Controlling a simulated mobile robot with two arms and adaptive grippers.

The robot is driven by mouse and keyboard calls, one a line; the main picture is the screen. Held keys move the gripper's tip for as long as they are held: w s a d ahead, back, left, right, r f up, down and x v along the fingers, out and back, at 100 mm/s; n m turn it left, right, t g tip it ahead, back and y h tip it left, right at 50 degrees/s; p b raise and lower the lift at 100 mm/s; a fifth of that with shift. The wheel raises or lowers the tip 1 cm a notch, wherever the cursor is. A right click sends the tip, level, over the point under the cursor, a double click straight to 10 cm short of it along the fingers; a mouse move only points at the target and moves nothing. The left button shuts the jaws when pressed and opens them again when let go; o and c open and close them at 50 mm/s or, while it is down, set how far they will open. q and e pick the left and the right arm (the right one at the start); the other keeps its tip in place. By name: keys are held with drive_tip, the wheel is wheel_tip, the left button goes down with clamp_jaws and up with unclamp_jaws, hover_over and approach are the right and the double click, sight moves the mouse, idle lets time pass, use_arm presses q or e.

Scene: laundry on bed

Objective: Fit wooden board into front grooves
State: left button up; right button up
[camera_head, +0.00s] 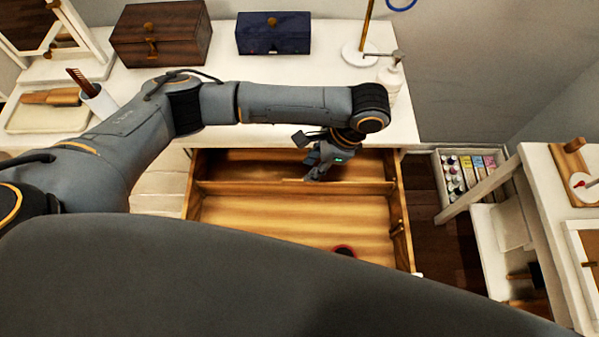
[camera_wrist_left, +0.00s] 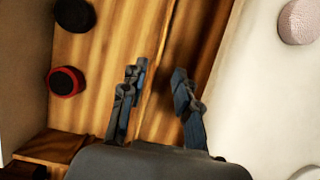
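The wooden board (camera_head: 250,188) spans the open wooden drawer (camera_head: 290,222) from side to side, towards the back. It separates a narrow back compartment from the wider front one. My left gripper (camera_head: 314,176) reaches down over the board near its middle. In the left wrist view my left gripper (camera_wrist_left: 158,72) has its fingers apart, with the board's edge (camera_wrist_left: 160,82) running between them; I see no clear contact. My right gripper is out of view.
A red-and-black round item (camera_head: 344,251) lies in the front compartment; it also shows in the left wrist view (camera_wrist_left: 66,82), near a black round item (camera_wrist_left: 75,14). The white desk (camera_head: 290,100) overhangs the drawer's back. A brown box (camera_head: 160,35) and blue box (camera_head: 273,34) stand on it.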

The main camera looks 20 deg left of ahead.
sight(296, 180)
use_arm(q)
drive_tip(key=p+x, duration=0.1)
drive_tip(key=x, duration=0.9)
drive_tip(key=shift+s+a+p, duration=0.15)
drive_tip(key=shift+a+p, duration=0.15)
drive_tip(key=shift+x, duration=1.2)
drive_tip(key=shift+a+f, duration=0.1)
drive_tip(key=shift+f, duration=0.2)
drive_tip(key=shift+c, duration=0.4)
clamp_jaws()
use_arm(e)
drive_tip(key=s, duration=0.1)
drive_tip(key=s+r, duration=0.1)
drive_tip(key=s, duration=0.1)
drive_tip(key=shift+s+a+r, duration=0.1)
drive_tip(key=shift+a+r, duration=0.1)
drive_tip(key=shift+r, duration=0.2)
